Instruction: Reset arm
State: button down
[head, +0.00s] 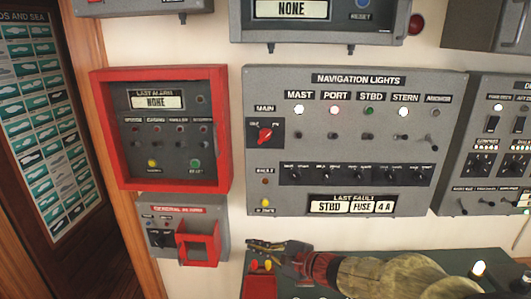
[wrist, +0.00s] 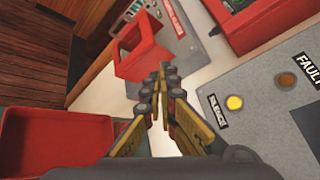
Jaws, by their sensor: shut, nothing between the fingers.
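My arm (head: 385,277) reaches in from the lower right in the head view. My gripper (head: 262,246) is shut and empty, just below the navigation lights panel (head: 255,190) and right of the small general alarm box (head: 224,217). In the wrist view my gripper (wrist: 163,70) shows its fingers together, near the red guard (wrist: 142,52) of that box. The gap between the fingertips and the guard is hard to judge.
A red-framed last alarm panel (head: 105,130) hangs at left. A console (head: 440,262) stands below, with a red tray-like part (wrist: 50,140) at lower left in the wrist view. A wooden door frame (head: 130,230) and a poster (head: 40,120) are at far left.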

jog(key=s+d+f+n+g+h, duration=0.25)
jog(key=s+n+g, duration=0.2)
jog(key=s, duration=0.55)
jog(key=s+d+f+n+g+h, duration=0.25)
jog(key=s+n, duration=0.25)
jog(key=s, duration=0.6)
jog(key=s+d+r+n+t+h, duration=0.1)
jog(key=s+d+r+h, duration=0.1)
jog(key=d, duration=0.3)
jog(key=s+d+r+n+t+h, duration=0.1)
jog(key=s+d+r+n+h, duration=0.1)
jog(key=d, duration=0.4)
jog(key=s+d+r+n+t+h+b, duration=0.1)
jog(key=s+d+r+n+h, duration=0.1)
jog(key=s+d+r+h, duration=0.1)
jog(key=s+d+r, duration=0.1)
jog(key=s+d, duration=0.1)
jog(key=s, duration=0.1)
jog(key=shift+d+r, duration=0.15)
jog(key=shift+d, duration=0.25)
jog(key=shift+n, duration=0.25)
